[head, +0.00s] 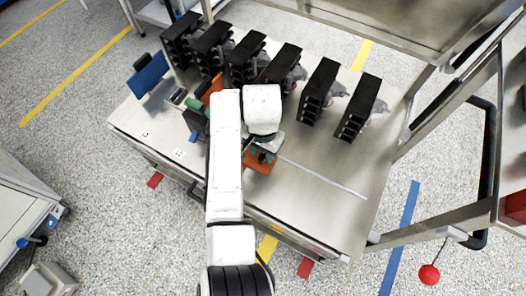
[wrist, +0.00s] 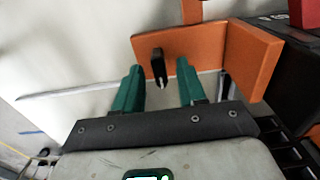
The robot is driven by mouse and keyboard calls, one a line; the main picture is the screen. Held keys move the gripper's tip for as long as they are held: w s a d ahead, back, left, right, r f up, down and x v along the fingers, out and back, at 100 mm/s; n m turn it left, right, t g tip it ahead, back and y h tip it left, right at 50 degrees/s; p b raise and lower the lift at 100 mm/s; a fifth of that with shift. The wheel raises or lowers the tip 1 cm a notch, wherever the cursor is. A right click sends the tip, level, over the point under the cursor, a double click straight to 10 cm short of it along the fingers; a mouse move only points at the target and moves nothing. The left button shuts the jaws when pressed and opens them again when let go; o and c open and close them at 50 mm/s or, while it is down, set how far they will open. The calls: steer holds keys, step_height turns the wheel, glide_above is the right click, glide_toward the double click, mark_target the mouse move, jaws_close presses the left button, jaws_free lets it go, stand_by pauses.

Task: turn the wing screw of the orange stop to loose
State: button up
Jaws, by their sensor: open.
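The orange stop (head: 259,163) sits on the metal bench top, at the rail, just below my gripper in the head view. In the wrist view the orange stop (wrist: 252,60) shows a flat plate and an upright plate at its right. Its black wing screw (wrist: 158,64) stands up from the flat plate. My gripper (wrist: 160,90) is open, with green fingers on either side of the wing screw's line and the screw just beyond the fingertips. I cannot tell whether the fingers touch it. In the head view my gripper (head: 262,152) is partly hidden by my arm.
Several black breakers (head: 319,92) stand in a row along the back of the bench (head: 330,165). A thin rail (head: 322,178) runs along the bench to the right. The bench's front right is clear.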

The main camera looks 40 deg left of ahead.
steer(key=shift+f, duration=0.35)
steer(key=shift+c, duration=0.2)
jaws_close()
